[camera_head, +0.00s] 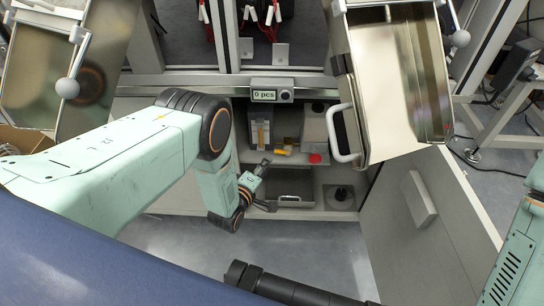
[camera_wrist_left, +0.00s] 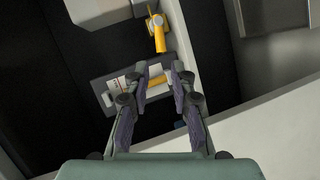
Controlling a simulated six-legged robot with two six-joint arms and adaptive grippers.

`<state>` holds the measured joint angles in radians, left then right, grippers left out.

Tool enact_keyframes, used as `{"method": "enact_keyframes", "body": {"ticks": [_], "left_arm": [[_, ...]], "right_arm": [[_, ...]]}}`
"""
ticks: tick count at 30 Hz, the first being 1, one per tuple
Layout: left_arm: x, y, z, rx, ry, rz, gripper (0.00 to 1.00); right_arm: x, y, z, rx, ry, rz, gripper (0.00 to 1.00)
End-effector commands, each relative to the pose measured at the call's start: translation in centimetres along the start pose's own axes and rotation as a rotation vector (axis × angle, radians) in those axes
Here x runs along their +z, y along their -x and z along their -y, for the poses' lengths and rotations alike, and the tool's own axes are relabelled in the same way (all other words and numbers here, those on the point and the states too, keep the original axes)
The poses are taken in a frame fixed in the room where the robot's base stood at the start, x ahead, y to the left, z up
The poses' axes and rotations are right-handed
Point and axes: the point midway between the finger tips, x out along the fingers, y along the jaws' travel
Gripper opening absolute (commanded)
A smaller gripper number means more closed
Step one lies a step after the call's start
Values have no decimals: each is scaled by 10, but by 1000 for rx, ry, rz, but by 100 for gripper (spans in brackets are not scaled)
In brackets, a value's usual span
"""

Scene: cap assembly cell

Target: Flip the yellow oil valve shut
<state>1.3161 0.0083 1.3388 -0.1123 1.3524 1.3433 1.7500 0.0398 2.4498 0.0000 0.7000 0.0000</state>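The yellow oil valve appears to be the small yellow lever (camera_head: 283,152) on the shelf inside the open cabinet. In the left wrist view the same lever (camera_wrist_left: 159,38) lies beyond the fingertips, above the middle of the picture. My left gripper (camera_head: 270,185) is in front of the cabinet, below and left of the lever. A grey panel with a yellow strip (camera_head: 261,134) stands left of the lever. My right gripper is not in view.
A red button (camera_head: 315,158) is right of the lever. A counter display (camera_head: 272,95) sits above the cabinet. A metal chute with a white handle (camera_head: 343,135) overhangs the right side. The open cabinet door (camera_head: 425,215) stands at the right. The floor (camera_head: 290,245) below is clear.

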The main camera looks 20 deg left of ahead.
Motion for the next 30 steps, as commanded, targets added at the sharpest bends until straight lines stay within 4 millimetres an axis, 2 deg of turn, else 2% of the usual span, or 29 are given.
{"method": "enact_keyframes", "body": {"ticks": [6, 10, 21, 30], "left_arm": [[5, -2, 1, -8, 117, 21, 24], [6, -9, 2, -8, 136, 21, 24], [8, -60, 4, -7, 133, 18, 24], [8, -78, 2, -10, 134, 16, 24]], "right_arm": [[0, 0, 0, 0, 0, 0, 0], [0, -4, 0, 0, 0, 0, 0], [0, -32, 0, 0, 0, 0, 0], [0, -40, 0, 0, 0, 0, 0]]}}
